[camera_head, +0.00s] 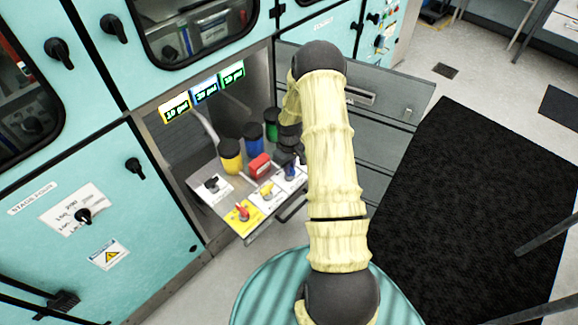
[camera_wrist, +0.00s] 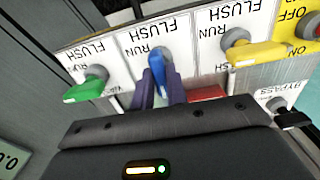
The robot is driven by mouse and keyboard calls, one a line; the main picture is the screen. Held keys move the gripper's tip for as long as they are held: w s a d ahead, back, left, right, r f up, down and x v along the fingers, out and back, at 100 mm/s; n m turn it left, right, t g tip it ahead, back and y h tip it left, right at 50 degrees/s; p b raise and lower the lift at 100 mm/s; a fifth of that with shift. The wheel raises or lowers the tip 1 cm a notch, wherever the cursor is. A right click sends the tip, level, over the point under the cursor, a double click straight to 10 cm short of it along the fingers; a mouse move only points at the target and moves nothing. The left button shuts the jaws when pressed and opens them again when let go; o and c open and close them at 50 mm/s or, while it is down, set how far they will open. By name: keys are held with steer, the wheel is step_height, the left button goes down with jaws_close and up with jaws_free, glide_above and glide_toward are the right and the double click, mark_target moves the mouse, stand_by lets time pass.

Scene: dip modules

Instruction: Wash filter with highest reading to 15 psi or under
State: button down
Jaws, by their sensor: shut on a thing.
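My gripper (camera_wrist: 160,86) is shut on the blue valve handle (camera_wrist: 157,66) in the wrist view, with one dark finger on each side. Its plate has FLUSH and RUN labels. A green handle (camera_wrist: 86,88) is to its left and a yellow handle (camera_wrist: 250,53) to its right, on similar plates. In the head view, the yellow (camera_head: 231,154), blue (camera_head: 253,140) and green (camera_head: 271,124) filter canisters stand behind the valves. Above are the yellow (camera_head: 175,107), blue (camera_head: 205,89) and green (camera_head: 232,73) psi displays. Their digits are too small to read surely.
The valves sit on a pulled-out drawer panel (camera_head: 225,206). A red box (camera_head: 259,165) lies between canisters and valves. A red-handled switch (camera_head: 243,212) sits on a yellow plate in front. A black BYPASS handle (camera_wrist: 292,117) is at the right. A black mat (camera_head: 470,200) covers floor at right.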

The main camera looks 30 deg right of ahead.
steer(key=shift+w, duration=0.1)
stand_by(0.4)
steer(key=c, duration=1.4)
jaws_free()
step_height(320, 180, up, 17)
steer(key=b, duration=0.1)
steer(key=shift+r, duration=0.2)
steer(key=shift+a, duration=0.1)
steer(key=s+a+r+m+t+p, duration=0.1)
steer(key=s+a+r+m, duration=0.1)
steer(key=s+a+r, duration=0.3)
steer(key=s+a+r+m+t+p, duration=0.1)
steer(key=s+a+r, duration=0.5)
steer(key=s+a, duration=0.4)
steer(key=s, duration=0.3)
steer(key=shift+s+a+r+m+t, duration=0.2)
steer(key=shift+s+m+t, duration=0.1)
steer(key=shift+s+m, duration=0.1)
